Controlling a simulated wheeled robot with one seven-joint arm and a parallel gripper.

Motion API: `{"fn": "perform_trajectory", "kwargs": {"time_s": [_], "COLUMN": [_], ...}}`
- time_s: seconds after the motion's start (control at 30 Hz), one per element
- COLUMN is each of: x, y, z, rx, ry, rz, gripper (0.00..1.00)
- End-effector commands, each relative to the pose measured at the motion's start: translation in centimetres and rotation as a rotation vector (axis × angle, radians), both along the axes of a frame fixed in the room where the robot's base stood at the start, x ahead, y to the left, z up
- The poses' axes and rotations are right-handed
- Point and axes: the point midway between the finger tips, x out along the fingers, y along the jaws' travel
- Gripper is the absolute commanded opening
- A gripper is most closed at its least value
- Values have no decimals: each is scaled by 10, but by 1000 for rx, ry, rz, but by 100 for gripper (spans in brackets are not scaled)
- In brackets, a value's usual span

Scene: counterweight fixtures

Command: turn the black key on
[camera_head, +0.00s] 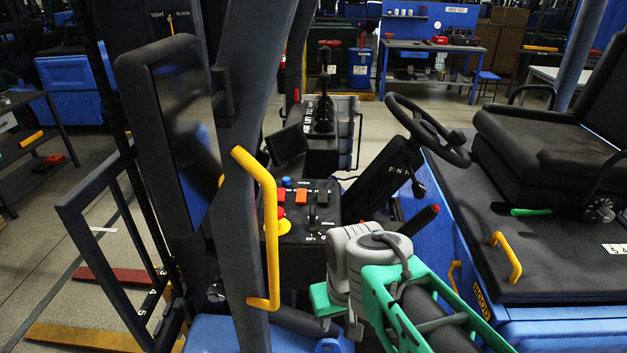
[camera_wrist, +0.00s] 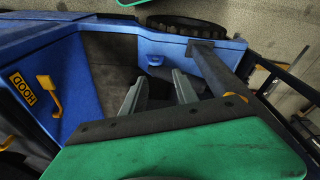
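The black key (camera_head: 312,217) appears as a small dark upright piece on the black control panel (camera_head: 325,190), right of the red button. It is small and dark, so its turned position is hard to tell. My gripper (camera_head: 338,325) is in front of and below the panel in the head view, apart from the key. In the wrist view its two grey fingers (camera_wrist: 161,77) stand apart with nothing between them. They point down toward the dark floor area of the blue truck. The key does not show in the wrist view.
A yellow grab handle (camera_head: 270,230) on a dark post stands left of the panel. A red button (camera_head: 281,213) on yellow and red-orange switches (camera_head: 302,197) sit near the key. A red-tipped lever (camera_head: 420,219) and the steering wheel (camera_head: 428,130) stand to the right.

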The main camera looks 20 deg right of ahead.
Motion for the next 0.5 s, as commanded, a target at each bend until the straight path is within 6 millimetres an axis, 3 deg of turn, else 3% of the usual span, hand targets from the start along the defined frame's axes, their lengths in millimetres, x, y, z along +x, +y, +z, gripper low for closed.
{"fn": "perform_trajectory", "kwargs": {"time_s": [0.03, 0.1, 0.5], "x": [5, 20, 146], "y": [-2, -4, -9], "z": [32, 62, 154], "rx": [-1, -3, -2], "ry": [14, 38, 136], "rz": [-8, -26, -207], "gripper": [35, 35, 35]}}
